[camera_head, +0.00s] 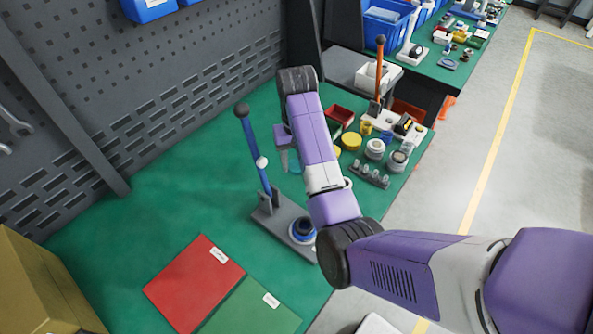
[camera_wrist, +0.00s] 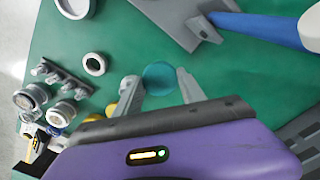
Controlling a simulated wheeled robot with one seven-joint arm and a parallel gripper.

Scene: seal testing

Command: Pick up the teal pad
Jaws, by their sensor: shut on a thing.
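The teal pad (camera_wrist: 160,77) is a small round disc between the two fingers of my gripper (camera_wrist: 158,84) in the wrist view. The fingers are shut on its sides. In the head view my gripper (camera_head: 289,158) is behind the blue-handled press, near the back of the green bench, and a bit of the teal pad (camera_head: 295,167) shows at its fingertips. My arm hides part of this area. I cannot tell whether the pad touches the bench top or is just above it.
A press with a blue lever (camera_head: 254,158) stands left of my arm. A red mat (camera_head: 195,283) and a green mat (camera_head: 252,310) lie in front. Yellow discs (camera_head: 351,140), jars (camera_head: 375,149) and a rack of small grey parts (camera_head: 370,174) stand right. The bench's left is clear.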

